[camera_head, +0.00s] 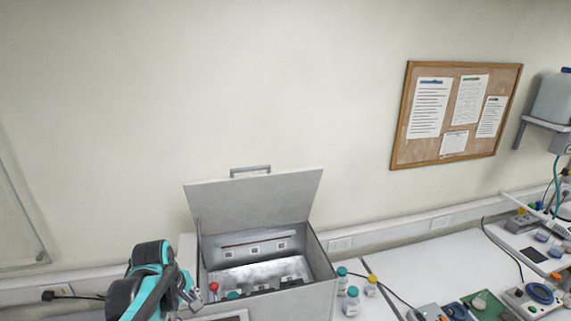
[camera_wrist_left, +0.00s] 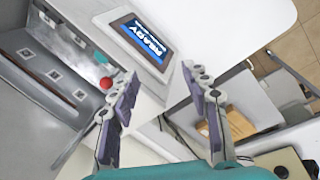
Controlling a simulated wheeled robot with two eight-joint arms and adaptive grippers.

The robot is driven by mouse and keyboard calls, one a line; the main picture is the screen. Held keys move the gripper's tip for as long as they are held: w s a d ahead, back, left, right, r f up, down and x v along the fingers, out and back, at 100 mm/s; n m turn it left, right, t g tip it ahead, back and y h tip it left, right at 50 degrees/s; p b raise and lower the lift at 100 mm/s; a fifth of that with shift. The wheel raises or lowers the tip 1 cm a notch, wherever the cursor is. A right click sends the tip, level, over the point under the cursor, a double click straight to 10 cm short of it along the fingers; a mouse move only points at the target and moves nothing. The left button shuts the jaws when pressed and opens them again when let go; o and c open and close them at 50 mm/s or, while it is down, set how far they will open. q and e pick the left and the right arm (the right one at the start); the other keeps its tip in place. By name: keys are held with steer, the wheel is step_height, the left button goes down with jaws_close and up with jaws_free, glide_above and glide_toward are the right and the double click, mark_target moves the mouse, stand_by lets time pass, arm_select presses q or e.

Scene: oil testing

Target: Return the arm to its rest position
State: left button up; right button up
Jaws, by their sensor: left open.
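My left arm comes in at the bottom left of the head view. Its gripper (camera_head: 188,298) is beside the left front of a grey metal oil testing box (camera_head: 325,283) whose lid (camera_head: 258,203) stands open. In the left wrist view the left gripper (camera_wrist_left: 160,105) has its two fingers spread wide apart with nothing between them. The box interior (camera_wrist_left: 35,95) fills the left of that view. A red ball-topped knob (camera_wrist_left: 105,83) and a lit display panel (camera_wrist_left: 145,40) are just beyond the fingers. My right gripper is not in view.
Bottles with teal caps (camera_head: 351,300) stand on the white bench right of the box, near a yellow-capped bottle (camera_head: 370,286). Instruments and cables (camera_head: 530,295) crowd the far right. A cork board (camera_head: 404,152) hangs on the wall. Bench (camera_head: 440,268) between box and instruments is mostly clear.

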arm_select(q)
steer(key=s+d+f+m+t+b, duration=0.1)
steer(key=s+f+m+b, duration=0.3)
steer(key=f+b, duration=0.5)
steer(key=s+d+f+m+t+b, duration=0.2)
steer(key=s+d+f+m+b, duration=0.1)
steer(key=f+b, duration=0.7)
steer(key=s+d+f+m+t+b, duration=0.2)
steer(key=s+f+m+b, duration=0.3)
steer(key=f+b, duration=0.5)
steer(key=shift+d+f+m+y+b, duration=0.15)
steer(key=shift+d+m+y+b, duration=0.2)
steer(key=shift+m+b, duration=0.5)
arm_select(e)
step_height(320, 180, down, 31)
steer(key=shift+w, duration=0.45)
arm_select(q)
steer(key=shift+w, duration=0.1)
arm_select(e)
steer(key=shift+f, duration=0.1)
